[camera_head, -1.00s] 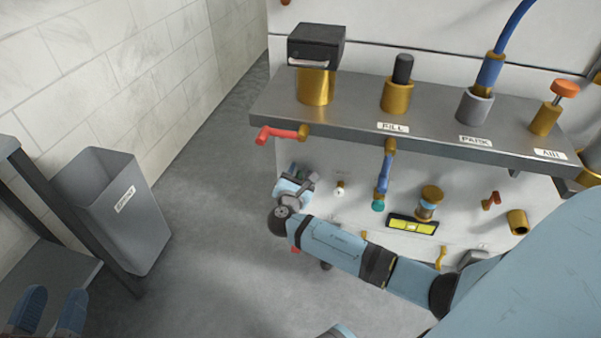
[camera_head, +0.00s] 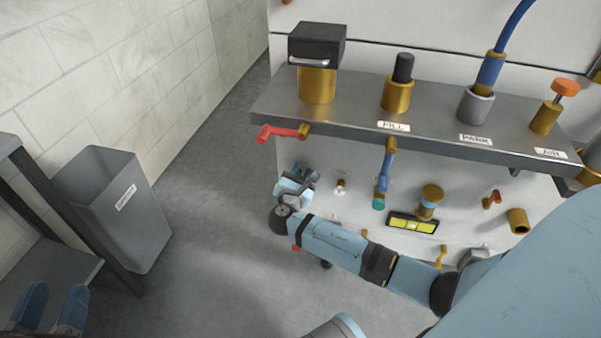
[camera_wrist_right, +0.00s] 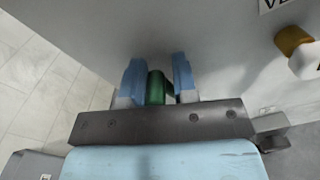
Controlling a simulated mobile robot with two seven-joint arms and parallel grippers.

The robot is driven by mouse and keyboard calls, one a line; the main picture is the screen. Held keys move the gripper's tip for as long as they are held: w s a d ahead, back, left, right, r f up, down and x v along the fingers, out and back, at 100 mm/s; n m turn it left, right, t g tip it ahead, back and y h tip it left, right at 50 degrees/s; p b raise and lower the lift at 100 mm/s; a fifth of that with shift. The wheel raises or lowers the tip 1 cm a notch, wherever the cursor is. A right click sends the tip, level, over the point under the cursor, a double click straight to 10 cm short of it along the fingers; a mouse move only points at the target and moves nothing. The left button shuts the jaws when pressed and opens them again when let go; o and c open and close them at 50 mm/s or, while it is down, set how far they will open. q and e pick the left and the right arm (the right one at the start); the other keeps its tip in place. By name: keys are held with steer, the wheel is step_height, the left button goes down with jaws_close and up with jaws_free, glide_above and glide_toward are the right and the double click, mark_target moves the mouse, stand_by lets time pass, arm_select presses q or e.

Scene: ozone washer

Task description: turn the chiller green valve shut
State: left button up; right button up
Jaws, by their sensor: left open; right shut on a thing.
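The green valve handle (camera_wrist_right: 156,88) shows in the right wrist view, upright between the two blue fingers of my right gripper (camera_wrist_right: 158,72). The right gripper is shut on it, against the pale panel. In the head view the right gripper (camera_head: 302,175) is at the panel under the shelf, left of the small white-tipped fitting; the green handle is hidden there by the gripper and wrist. My left gripper (camera_head: 58,290) is at the lower left of the head view, open and empty, with its two blue fingers apart.
A grey shelf (camera_head: 350,112) with brass fittings overhangs the panel; a red lever (camera_head: 280,132) sticks out at its left end. A blue lever (camera_head: 384,172) and a yellow level (camera_head: 412,224) are right of the gripper. A grey bin (camera_head: 105,215) stands left, with clear floor between.

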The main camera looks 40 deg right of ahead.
arm_select(q)
steer(key=shift+f, duration=0.15)
arm_select(e)
steer(key=shift+w, duration=0.1)
stand_by(0.5)
steer(key=o, duration=0.7)
steer(key=shift+o, duration=0.2)
